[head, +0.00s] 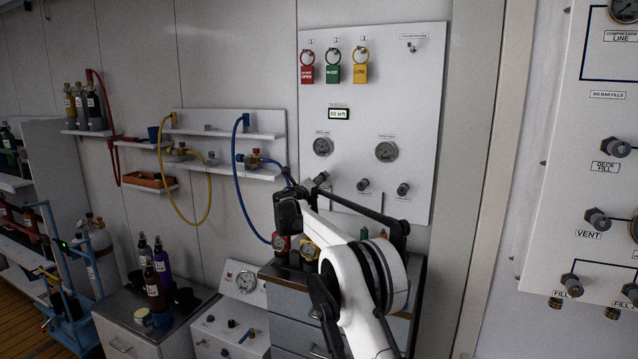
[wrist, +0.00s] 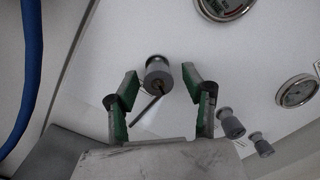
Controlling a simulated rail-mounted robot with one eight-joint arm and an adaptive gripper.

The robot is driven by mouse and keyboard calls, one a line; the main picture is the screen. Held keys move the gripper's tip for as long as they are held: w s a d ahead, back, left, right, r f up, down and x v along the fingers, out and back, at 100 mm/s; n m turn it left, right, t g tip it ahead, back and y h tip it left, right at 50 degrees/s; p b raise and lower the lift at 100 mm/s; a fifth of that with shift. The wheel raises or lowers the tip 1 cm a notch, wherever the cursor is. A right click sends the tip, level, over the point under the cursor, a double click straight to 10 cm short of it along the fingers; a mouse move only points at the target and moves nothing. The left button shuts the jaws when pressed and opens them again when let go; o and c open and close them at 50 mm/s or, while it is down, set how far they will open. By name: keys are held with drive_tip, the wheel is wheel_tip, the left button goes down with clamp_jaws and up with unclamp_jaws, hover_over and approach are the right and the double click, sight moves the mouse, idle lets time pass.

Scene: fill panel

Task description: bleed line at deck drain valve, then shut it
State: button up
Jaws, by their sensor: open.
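A white panel (head: 420,120) on the wall carries two gauges and a row of grey valve knobs. The leftmost knob (head: 321,178) is beside my gripper (head: 304,188), whose fingers are mostly hidden in the head view. In the wrist view, my open gripper (wrist: 161,84) has one green-padded finger on each side of this grey knob (wrist: 158,72). A gap shows on both sides, and contact cannot be told. A thin rod sticks out from the knob toward the palm. No readable label marks it as the deck drain valve.
Two more knobs (wrist: 230,122) (wrist: 262,145) and a gauge (wrist: 297,90) are to the right. A blue hose (head: 238,185) hangs left of my gripper, also showing in the wrist view (wrist: 33,60). A digital display (head: 339,114) sits above the gauges. Red, green and yellow tags hang higher.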

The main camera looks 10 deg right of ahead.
drive_tip(key=v, duration=1.2)
idle(1.1)
